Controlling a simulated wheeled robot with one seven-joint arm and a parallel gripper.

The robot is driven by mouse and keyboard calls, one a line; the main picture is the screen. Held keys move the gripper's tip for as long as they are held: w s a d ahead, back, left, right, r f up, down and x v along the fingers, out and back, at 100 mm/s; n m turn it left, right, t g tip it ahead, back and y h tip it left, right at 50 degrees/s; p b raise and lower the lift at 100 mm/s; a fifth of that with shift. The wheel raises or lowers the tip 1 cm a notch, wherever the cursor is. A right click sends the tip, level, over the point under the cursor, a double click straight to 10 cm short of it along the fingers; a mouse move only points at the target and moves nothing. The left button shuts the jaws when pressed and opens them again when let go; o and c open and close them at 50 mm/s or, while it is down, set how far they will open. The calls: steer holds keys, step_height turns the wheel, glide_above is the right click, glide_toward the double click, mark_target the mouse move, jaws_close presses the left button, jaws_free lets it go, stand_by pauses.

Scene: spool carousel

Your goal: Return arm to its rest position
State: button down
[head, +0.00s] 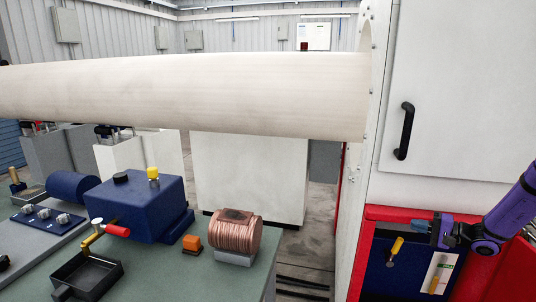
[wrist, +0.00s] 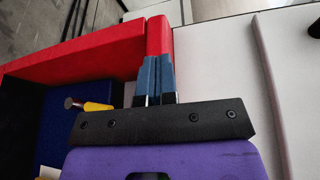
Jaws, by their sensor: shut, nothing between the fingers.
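My gripper (head: 437,230) is at the right of the head view, at the end of my purple arm. It is in front of the red-framed dark blue panel below the white cabinet (head: 455,95). In the wrist view my gripper (wrist: 155,78) shows two blue-grey fingers close together, shut with nothing between them. The fingertips point towards the red frame (wrist: 95,55); I cannot tell whether they touch it. A yellow-handled lever (head: 397,246) is just left of my gripper. It also shows in the wrist view (wrist: 97,106), left of the fingers.
A large pale horizontal roll (head: 190,90) spans the head view at the left of the cabinet. A green-grey bench (head: 180,275) holds a blue machine (head: 145,200) and a copper coil (head: 222,228). A black handle (head: 404,130) sticks out of the cabinet door above my gripper.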

steer(key=s+a+r+n+g+h, duration=0.2)
steer(key=s+a+r+n+g, duration=0.15)
steer(key=s+a+r, duration=0.55)
steer(key=s+a+r+n+g+h, duration=0.3)
steer(key=s+a+r+g, duration=0.15)
steer(key=a+r, duration=0.4)
steer(key=s+r+n+t+h, duration=0.1)
steer(key=s+r+h, duration=0.3)
steer(key=s, duration=0.7)
steer(key=s+r+n+t+h, duration=0.1)
steer(key=s+r+h, duration=0.3)
steer(key=s+r, duration=0.4)
steer(key=s+a+t, duration=0.1)
steer(key=s, duration=0.3)
steer(key=shift+t+h, duration=0.3)
